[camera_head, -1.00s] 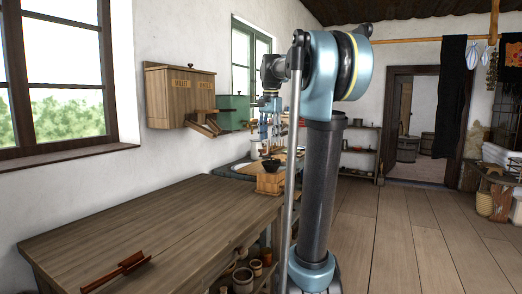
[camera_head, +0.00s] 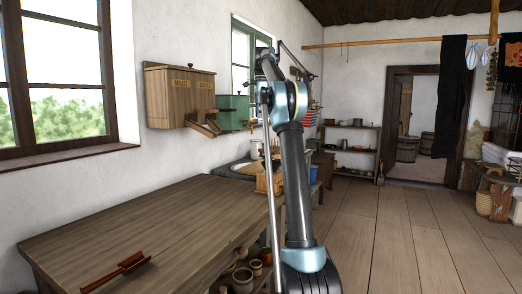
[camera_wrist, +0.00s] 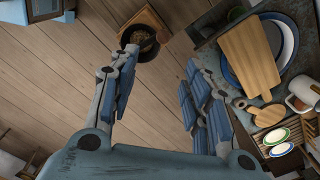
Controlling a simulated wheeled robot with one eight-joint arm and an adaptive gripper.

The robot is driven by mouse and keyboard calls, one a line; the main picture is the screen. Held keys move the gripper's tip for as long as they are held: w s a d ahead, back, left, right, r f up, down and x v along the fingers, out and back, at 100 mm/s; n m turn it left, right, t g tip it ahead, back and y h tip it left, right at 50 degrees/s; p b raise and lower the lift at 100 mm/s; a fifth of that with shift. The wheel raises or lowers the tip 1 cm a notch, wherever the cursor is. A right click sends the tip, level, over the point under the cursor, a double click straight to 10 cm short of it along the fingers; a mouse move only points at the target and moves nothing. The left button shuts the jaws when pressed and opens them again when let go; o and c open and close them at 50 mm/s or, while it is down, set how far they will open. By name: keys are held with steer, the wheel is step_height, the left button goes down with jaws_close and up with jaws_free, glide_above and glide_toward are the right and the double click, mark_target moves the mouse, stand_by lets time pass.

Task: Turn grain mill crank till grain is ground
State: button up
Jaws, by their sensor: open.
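The grain mill (camera_wrist: 145,32) shows at the top of the wrist view as a brown wooden box with a dark, round hopper with grain in it. A dark part crosses the hopper's lower edge; I cannot tell whether it is the crank. In the head view the mill (camera_head: 262,184) stands at the far end of the wooden table, partly hidden behind my arm. My gripper (camera_wrist: 158,92) is open and empty, its blue-grey fingers spread apart. The mill lies beyond the left finger's tip in the wrist view, with no visible contact. In the head view my gripper is not clear.
The wooden table (camera_head: 140,230) is mostly bare, with a reddish-brown wooden tool (camera_head: 117,272) near its front. A wall box (camera_head: 180,92) and a green box (camera_head: 233,110) hang above. A cutting board (camera_wrist: 249,62), plates and a mug (camera_wrist: 303,92) lie right of my gripper.

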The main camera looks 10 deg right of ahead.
steer(key=f, duration=1.7)
steer(key=shift+w+f, duration=0.25)
steer(key=shift+w, duration=0.1)
jaws_close()
steer(key=shift+d, duration=0.15)
